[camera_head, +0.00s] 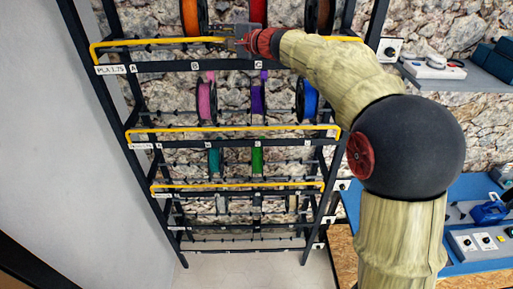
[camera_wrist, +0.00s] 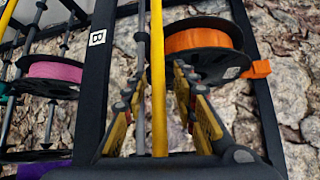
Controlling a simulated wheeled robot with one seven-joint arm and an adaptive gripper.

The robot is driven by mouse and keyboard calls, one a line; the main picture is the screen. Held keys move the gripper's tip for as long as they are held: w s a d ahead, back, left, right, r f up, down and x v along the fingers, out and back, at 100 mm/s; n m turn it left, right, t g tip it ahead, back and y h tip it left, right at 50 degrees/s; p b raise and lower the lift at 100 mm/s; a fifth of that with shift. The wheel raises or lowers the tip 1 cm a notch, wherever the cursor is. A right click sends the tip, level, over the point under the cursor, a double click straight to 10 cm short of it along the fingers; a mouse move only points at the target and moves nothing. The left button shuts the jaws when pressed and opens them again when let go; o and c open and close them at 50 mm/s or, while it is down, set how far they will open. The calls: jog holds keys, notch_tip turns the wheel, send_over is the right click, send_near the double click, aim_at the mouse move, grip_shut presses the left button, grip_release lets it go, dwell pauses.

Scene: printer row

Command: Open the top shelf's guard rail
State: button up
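The top shelf's guard rail (camera_head: 150,42) is a yellow bar across the front of the rack's highest visible shelf, in its raised position in front of the spools. In the wrist view the yellow rail (camera_wrist: 157,60) runs upright through the middle of the picture. My gripper (camera_head: 224,34) is at the rail, right of the orange spool (camera_head: 190,17). In the wrist view my gripper (camera_wrist: 158,92) has its fingers apart, one on each side of the rail, with gaps showing. The orange spool (camera_wrist: 203,40) is just beyond the right finger.
A red spool (camera_head: 258,11) and a brown spool (camera_head: 320,14) share the top shelf. Two lower shelves have yellow rails (camera_head: 230,129) and colored spools. A grey wall (camera_head: 60,130) is left; a blue workbench (camera_head: 475,190) and a wall shelf (camera_head: 455,78) are right.

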jog(key=f+b+v, duration=0.1)
jog(key=b+v, duration=0.2)
jog(key=v, duration=0.4)
jog(key=s+d+f+n+g+h+b, duration=0.2)
jog(key=s+f+b, duration=0.4)
jog(key=s+f, duration=0.5)
jog(key=s+d+f+n+g+h+b, duration=0.2)
jog(key=s+f+b, duration=0.4)
jog(key=s+f, duration=0.6)
jog(key=shift+s+d+n, duration=0.3)
jog(key=shift+d+n, duration=0.6)
jog(key=shift+n, duration=0.2)
jog(key=shift+f, duration=0.1)
